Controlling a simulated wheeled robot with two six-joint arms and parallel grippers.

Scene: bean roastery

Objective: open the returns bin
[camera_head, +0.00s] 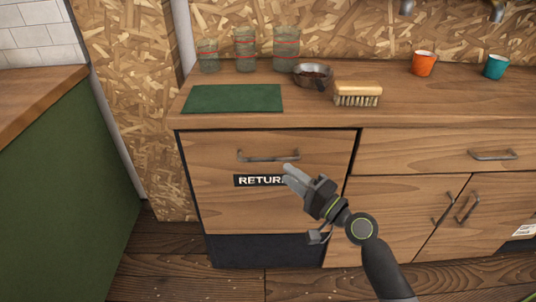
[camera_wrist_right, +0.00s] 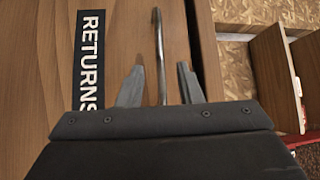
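The returns bin (camera_head: 225,207) has a wooden front with a black RETURNS label and a grey bar handle (camera_head: 255,158) near its top. A thin dark gap runs along its right side; I cannot tell whether it is fully closed. My right gripper (camera_head: 290,172) is in front of the bin, at the right end of the label and handle, hiding part of the label. In the right wrist view, the gripper (camera_wrist_right: 160,85) is open, its fingers apart on either side of the handle (camera_wrist_right: 158,50), with no clear contact. My left gripper is not in view.
The counter above holds a green mat (camera_head: 232,98), several glass jars (camera_head: 245,52), a dark bowl (camera_head: 312,76), a brush (camera_head: 357,94) and two cups (camera_head: 424,63). A drawer (camera_head: 440,151) and cupboard doors adjoin at right. A green cabinet (camera_head: 65,180) stands left. Floor in front is clear.

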